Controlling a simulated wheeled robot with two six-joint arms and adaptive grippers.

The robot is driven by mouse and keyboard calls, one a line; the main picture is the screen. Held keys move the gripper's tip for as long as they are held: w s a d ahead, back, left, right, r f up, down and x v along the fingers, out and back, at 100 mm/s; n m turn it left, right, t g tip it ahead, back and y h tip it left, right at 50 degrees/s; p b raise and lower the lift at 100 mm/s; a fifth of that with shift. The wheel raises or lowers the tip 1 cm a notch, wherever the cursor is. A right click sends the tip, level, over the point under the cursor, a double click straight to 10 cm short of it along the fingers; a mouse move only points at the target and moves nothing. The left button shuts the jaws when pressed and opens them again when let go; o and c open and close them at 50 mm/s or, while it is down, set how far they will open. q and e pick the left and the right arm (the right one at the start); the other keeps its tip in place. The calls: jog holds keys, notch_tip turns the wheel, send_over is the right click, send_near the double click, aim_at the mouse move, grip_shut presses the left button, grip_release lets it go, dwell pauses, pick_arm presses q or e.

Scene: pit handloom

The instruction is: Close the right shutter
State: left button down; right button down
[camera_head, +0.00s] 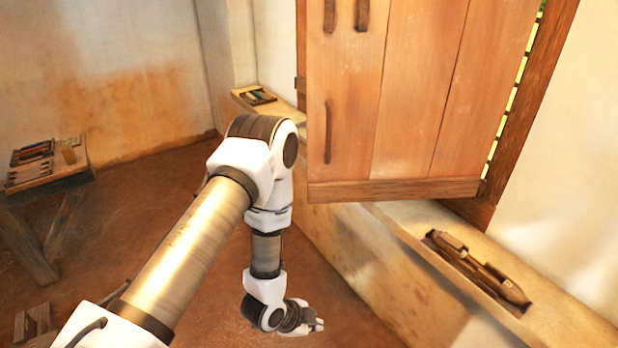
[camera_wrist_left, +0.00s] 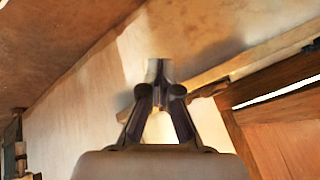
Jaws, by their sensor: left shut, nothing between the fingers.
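The wooden shutter (camera_head: 420,90) fills the upper right of the head view. It is made of upright planks, with a bottom rail and a long vertical handle (camera_head: 328,132) near its left edge. Two shorter handles show near its top. Bright gaps with green show along its right edge, beside the window frame. My left gripper (camera_head: 318,325) is low, below and left of the shutter and apart from it. In the left wrist view the gripper (camera_wrist_left: 160,72) is shut and empty. Reddish wood (camera_wrist_left: 285,140) shows at the right there. My right gripper is not in view.
A pale ledge (camera_head: 390,222) runs below the shutter, with a dark wooden shuttle-like tool (camera_head: 480,268) on it. A small tray (camera_head: 254,96) sits on the ledge further back. A wooden bench (camera_head: 50,185) with tools stands at the left. The floor between is clear.

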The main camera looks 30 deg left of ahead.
pick_arm(q)
jog(key=w+a+r+m+t+h+p, duration=0.1)
jog(key=w+a+r+m+t, duration=0.35)
jog(key=w+r, duration=0.55)
jog(key=m+t+y+p, duration=0.1)
jog(key=m+t+p, duration=0.15)
jog(key=t, duration=0.45)
send_near(323, 139)
jog(key=shift+m, duration=0.4)
jog(key=w, duration=0.2)
jog(key=w+p, duration=0.1)
jog(key=w, duration=0.1)
jog(key=w+d+p, duration=0.1)
jog(key=w, duration=0.1)
jog(key=shift+w+f, duration=0.1)
jog(key=shift+w, duration=0.1)
jog(key=shift+w+d+f, duration=0.1)
jog(key=shift+w+d, duration=0.05)
jog(key=shift+w, duration=0.15)
